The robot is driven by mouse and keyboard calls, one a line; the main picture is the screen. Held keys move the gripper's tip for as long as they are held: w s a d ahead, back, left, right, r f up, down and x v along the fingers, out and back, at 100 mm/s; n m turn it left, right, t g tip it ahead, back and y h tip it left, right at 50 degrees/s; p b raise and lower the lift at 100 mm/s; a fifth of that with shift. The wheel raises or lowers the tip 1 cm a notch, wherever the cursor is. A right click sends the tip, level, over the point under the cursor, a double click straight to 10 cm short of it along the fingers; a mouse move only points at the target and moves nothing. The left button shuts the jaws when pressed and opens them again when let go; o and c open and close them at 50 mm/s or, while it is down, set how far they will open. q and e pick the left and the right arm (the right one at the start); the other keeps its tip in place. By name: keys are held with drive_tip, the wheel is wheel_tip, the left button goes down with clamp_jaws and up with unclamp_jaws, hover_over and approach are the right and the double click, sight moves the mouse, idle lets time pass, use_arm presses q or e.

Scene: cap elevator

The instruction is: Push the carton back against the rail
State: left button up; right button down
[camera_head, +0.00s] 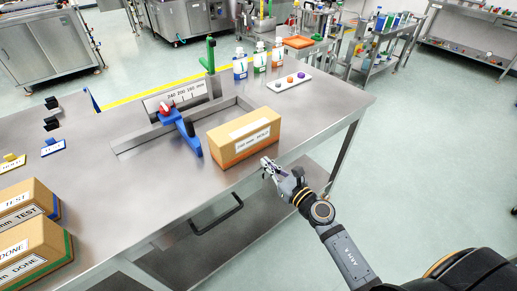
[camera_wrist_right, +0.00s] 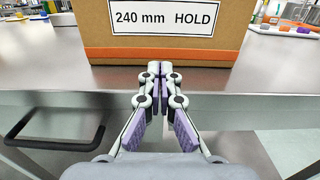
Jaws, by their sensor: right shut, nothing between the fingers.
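The carton (camera_head: 232,152) is a brown box with an orange band along its bottom edge. It stands upright on the steel table near the front edge. In the right wrist view the carton (camera_wrist_right: 170,54) fills the upper middle, with a white label reading "240 mm HOLD". A low metal rail (camera_head: 222,104) lies behind it, and a gap of table shows between them. My right gripper (camera_head: 267,163) is shut and empty at the table's front edge, just in front of the carton. Its fingertips (camera_wrist_right: 165,68) point at the carton's lower face; I cannot tell if they touch.
A blue stop with a red knob (camera_head: 181,122) stands left of the carton by a scale plate (camera_head: 174,99). Bottles (camera_head: 259,60) and a white tray with coloured caps (camera_head: 289,81) stand behind. Other cartons (camera_head: 30,245) sit at left. A dark handle (camera_head: 217,216) hangs below the edge.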

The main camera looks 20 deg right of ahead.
sight(253, 150)
drive_tip(key=x, duration=0.5)
drive_tip(key=shift+p, duration=0.4)
drive_tip(key=shift+w, duration=0.15)
drive_tip(key=x, duration=0.3)
drive_tip(key=shift+w+a, duration=0.1)
drive_tip(key=shift+w+a+f, duration=0.1)
drive_tip(key=shift+w+f, duration=0.05)
drive_tip(key=shift+w, duration=0.05)
drive_tip(key=shift+s, duration=0.1)
